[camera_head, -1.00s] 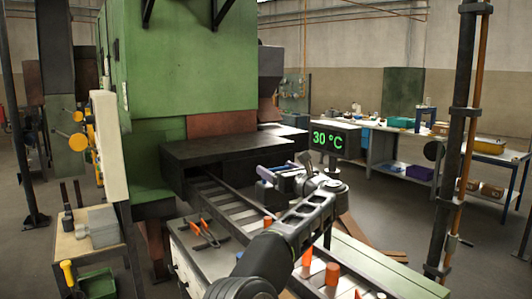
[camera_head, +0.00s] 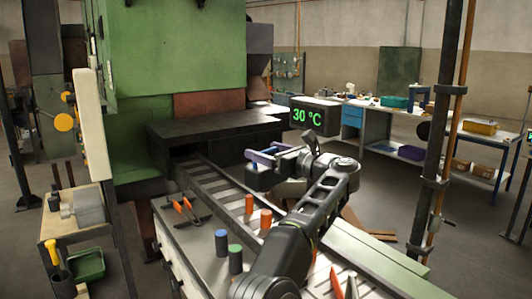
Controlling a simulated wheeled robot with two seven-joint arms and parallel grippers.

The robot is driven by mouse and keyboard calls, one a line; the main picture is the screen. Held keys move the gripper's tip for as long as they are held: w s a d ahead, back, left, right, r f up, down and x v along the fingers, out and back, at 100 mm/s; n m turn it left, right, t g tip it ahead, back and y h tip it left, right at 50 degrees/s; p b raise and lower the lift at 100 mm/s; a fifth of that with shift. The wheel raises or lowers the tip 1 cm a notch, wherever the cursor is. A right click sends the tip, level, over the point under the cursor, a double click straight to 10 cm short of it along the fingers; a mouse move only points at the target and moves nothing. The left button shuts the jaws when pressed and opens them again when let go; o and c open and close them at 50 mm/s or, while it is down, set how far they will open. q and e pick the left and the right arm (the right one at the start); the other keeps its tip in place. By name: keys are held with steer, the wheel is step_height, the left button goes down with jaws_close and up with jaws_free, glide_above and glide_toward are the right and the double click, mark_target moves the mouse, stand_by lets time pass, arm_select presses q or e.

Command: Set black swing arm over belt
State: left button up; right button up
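The belt (camera_head: 213,180) is a grey slatted conveyor. It runs from under the dark shelf of the green furnace (camera_head: 180,60) toward the lower right. My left arm comes in from the bottom and reaches over the belt's right side. My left gripper (camera_head: 258,168) points left above the belt, with a gap between its fingers and nothing clearly held. A black box reading "30 °C" (camera_head: 315,114) stands behind it. I cannot clearly pick out the black swing arm; part of the area behind my gripper and wrist is hidden. My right gripper is not in view.
A black post (camera_head: 440,150) stands at right. A small wooden table (camera_head: 75,230) is at left.

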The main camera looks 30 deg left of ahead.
arm_select(q)
steer(key=o, duration=0.4)
step_height(320, 180, up, 10)
steer(key=p, duration=0.8)
steer(key=shift+p, duration=0.3)
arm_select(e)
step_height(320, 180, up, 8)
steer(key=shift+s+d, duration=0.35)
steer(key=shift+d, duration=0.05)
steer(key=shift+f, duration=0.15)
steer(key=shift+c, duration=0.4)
